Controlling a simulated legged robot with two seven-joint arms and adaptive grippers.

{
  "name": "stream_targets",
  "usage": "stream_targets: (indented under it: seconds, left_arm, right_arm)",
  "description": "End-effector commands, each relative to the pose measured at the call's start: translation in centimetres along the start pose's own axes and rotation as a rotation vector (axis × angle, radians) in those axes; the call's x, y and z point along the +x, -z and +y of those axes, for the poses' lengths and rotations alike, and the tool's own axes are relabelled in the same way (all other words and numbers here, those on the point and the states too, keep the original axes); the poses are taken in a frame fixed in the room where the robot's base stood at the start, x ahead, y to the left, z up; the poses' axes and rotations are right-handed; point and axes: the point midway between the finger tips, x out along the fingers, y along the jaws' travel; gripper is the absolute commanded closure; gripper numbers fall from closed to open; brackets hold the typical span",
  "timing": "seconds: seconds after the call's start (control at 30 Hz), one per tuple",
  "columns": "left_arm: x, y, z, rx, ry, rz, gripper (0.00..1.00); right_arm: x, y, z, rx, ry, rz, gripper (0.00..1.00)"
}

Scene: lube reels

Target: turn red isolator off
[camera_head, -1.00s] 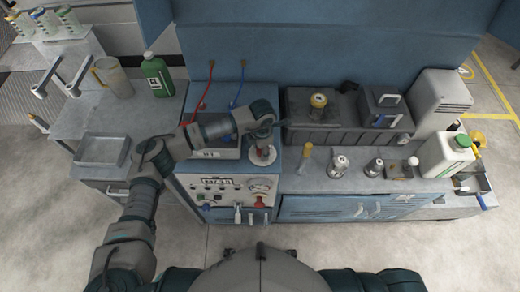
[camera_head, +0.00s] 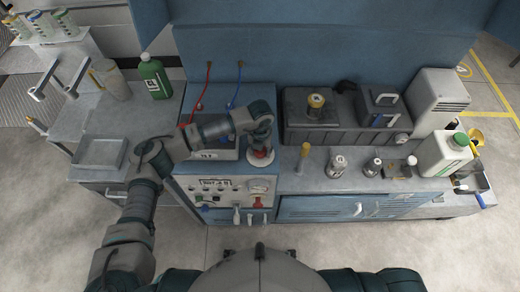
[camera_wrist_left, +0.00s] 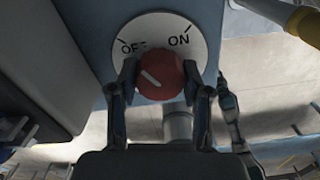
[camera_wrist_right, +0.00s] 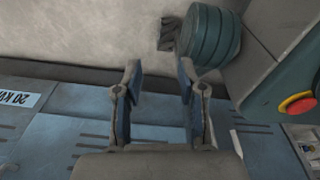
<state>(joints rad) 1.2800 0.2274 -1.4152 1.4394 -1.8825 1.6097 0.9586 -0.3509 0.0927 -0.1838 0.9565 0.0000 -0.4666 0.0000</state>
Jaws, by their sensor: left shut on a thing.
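The red isolator knob (camera_wrist_left: 160,69) is round, with a white pointer line, on a white dial (camera_wrist_left: 150,32) marked OFF and ON. In the left wrist view the line slants to the upper left, on the OFF side. My left gripper (camera_wrist_left: 160,78) is shut on the knob, one finger on each side. In the head view, my left gripper (camera_head: 262,150) is over the dial (camera_head: 261,159) on the blue cabinet top and partly covers the knob. My right gripper (camera_wrist_right: 160,75) is open and empty, its fingers apart in the right wrist view.
The cabinet's front panel (camera_head: 225,190) carries several small switches and a red handle. Bottles and metal fittings stand on the bench (camera_head: 330,183) to the right. A green bottle (camera_head: 155,77) and a grey tray (camera_head: 98,155) are on the left table.

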Motion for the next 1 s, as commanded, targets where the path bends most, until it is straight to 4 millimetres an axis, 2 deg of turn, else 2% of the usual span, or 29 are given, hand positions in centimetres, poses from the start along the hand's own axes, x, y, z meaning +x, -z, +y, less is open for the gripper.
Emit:
stream_targets:
  seconds: [0.03,0.4,1.0]
  left_arm:
    - [-0.5,-0.5,0.1,-0.036,0.003,-0.015,0.87]
    - [-0.5,-0.5,0.1,-0.209,0.004,-0.016,0.87]
    - [-0.5,-0.5,0.1,-0.244,0.002,-0.015,0.87]
  right_arm:
    - [0.0,0.0,-0.2,0.001,0.002,0.002,0.60]
    - [0.2,-0.2,-1.0,0.004,0.012,0.009,0.60]
    - [0.2,-1.3,0.2,-0.005,-0.003,-0.006,0.60]
